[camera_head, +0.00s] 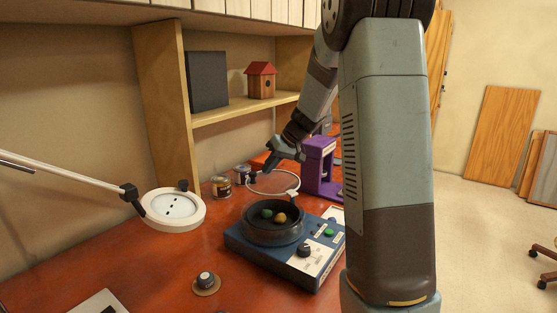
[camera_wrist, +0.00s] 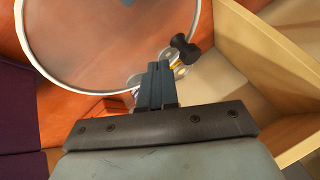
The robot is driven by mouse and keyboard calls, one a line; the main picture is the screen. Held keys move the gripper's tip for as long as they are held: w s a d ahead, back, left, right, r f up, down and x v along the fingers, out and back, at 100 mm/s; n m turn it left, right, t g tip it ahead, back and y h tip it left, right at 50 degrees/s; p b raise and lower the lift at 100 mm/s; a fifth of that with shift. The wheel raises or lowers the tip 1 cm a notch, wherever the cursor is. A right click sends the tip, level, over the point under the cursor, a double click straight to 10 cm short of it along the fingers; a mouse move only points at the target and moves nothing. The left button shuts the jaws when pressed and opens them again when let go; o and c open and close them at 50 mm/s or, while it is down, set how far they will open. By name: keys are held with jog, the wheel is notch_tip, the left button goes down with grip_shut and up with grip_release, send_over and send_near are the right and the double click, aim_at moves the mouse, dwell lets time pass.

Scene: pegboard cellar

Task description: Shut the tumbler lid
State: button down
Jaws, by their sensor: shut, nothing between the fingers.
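The tumbler is a blue box (camera_head: 252,248) with a dark round bowl (camera_head: 273,233) on top; a green and a brown lump lie in it. Its lid, a clear disc with a pale rim (camera_head: 296,178), stands open above the far side of the bowl. In the wrist view the lid (camera_wrist: 100,40) fills the upper left. My gripper (camera_head: 270,168) is shut and empty at the lid's far side. In the wrist view its fingertips (camera_wrist: 160,68) are close to the rim; I cannot tell whether they touch.
A magnifier lamp (camera_head: 174,227) reaches in from the left. Small tins (camera_head: 221,188) and a purple stand (camera_head: 320,168) are behind the tumbler. A round knob (camera_head: 206,281) sits in front. Wooden shelving (camera_head: 160,95) rises at the back.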

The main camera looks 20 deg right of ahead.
jog(key=shift+s+a+f, duration=0.1)
jog(key=shift+s+a, duration=0.05)
jog(key=shift+a, duration=0.75)
jog(key=shift+s+a, duration=0.1)
